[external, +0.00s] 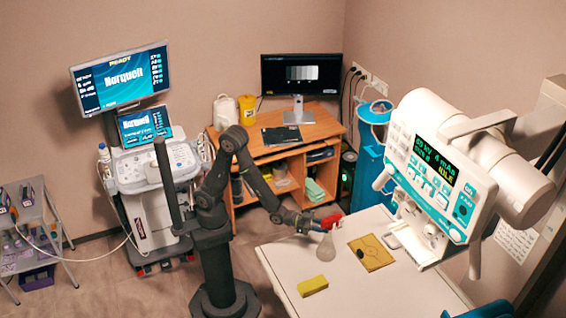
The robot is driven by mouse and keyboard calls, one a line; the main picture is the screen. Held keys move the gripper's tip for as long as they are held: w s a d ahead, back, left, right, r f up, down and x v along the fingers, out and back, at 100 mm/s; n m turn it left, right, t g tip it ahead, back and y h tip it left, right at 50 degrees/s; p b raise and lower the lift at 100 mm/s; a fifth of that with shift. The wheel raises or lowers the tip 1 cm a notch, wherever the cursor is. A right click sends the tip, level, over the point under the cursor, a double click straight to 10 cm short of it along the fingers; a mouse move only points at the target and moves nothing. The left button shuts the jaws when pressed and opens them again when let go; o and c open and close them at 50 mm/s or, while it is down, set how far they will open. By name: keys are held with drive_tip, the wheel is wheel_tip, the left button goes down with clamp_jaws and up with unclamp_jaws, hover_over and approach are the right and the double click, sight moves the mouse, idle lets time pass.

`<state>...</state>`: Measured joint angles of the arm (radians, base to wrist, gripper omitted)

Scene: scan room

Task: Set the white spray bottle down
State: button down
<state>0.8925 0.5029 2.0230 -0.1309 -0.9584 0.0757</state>
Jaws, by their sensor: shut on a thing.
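The white spray bottle (325,248), with a red trigger head, is upright at the left part of the white table (350,291). My gripper (317,224) is shut on it near its neck, just below the red head. I cannot tell whether the bottle's base touches the table top or hangs a little above it. The fingertips are small and partly hidden.
A yellow block (312,286) lies in front of the bottle, and a tan board (371,252) with dark markings lies to its right. A large white scanner head (440,165) overhangs the table's right side. A wooden desk (273,151) stands behind.

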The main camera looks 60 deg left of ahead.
drive_tip(key=c, duration=1.1)
unclamp_jaws()
drive_tip(key=shift+f, duration=0.1)
drive_tip(key=v, duration=1.2)
drive_tip(key=shift+r, duration=0.2)
drive_tip(key=x, duration=1.2)
drive_tip(key=shift+f, duration=0.2)
drive_tip(key=shift+r, duration=0.15)
